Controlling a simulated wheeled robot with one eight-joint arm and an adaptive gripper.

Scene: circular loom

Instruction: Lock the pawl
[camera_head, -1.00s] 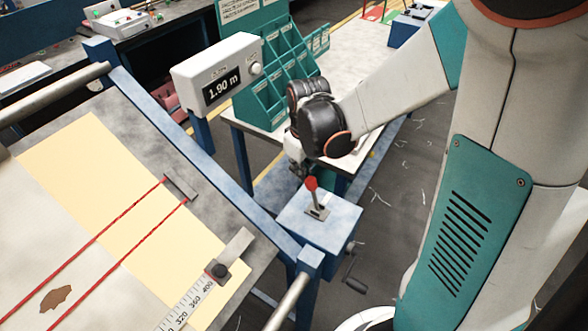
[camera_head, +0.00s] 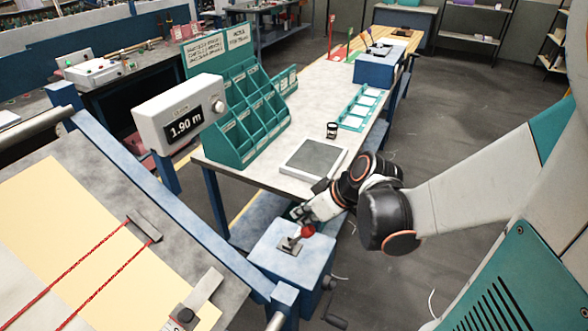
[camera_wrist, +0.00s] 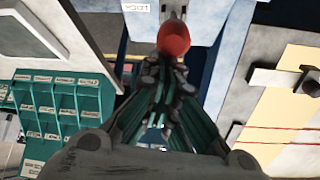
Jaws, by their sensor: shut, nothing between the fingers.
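The pawl lever has a red ball knob (camera_head: 307,230) and rises from a small slotted plate (camera_head: 289,245) on top of a blue box (camera_head: 262,246). It leans to the right in the head view. My gripper (camera_head: 299,212) is shut and empty, right beside the knob on its far side. In the wrist view the knob (camera_wrist: 173,38) is just beyond my closed fingertips (camera_wrist: 165,64). I cannot tell whether they touch it.
The loom frame with cream cloth (camera_head: 50,225) lies at left. A display reading 1.90 m (camera_head: 183,125) stands above it. A teal bin rack (camera_head: 240,125) and grey pad (camera_head: 314,160) are on the table behind. A crank (camera_head: 334,318) sticks out by the box.

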